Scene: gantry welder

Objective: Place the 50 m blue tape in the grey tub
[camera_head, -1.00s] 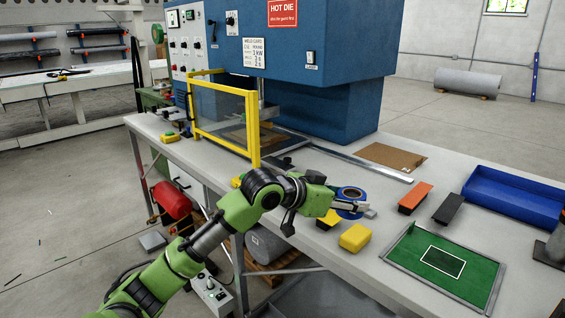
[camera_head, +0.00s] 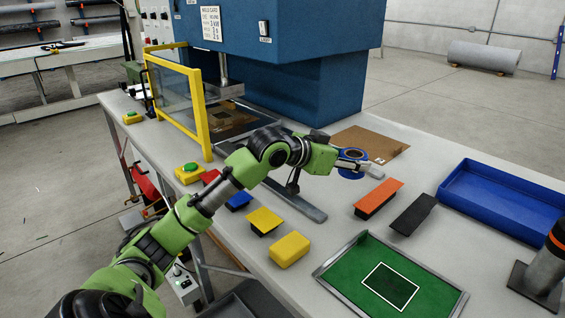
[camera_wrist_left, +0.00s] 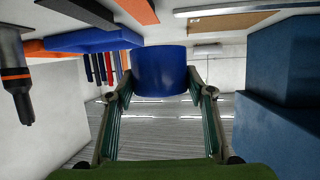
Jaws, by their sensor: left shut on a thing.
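The blue tape (camera_head: 353,175) is a short blue roll with a dark core, held at the end of my left arm. My left gripper (camera_head: 352,164) is shut on it; in the left wrist view the blue tape (camera_wrist_left: 160,72) sits between the two fingertips (camera_wrist_left: 160,88). It appears over the bench near the brown sheet, and I cannot tell its exact height. A dark grey open shape (camera_head: 246,303), possibly the grey tub, is partly visible below the bench's front edge. My right gripper is not in view.
The bench holds orange (camera_head: 378,199) and black (camera_head: 413,214) blocks, yellow blocks (camera_head: 290,250), a green mat in a metal frame (camera_head: 345,283) and a blue tray (camera_head: 495,208). The yellow-framed guard (camera_head: 201,112) and blue welder (camera_head: 320,98) stand behind my left arm.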

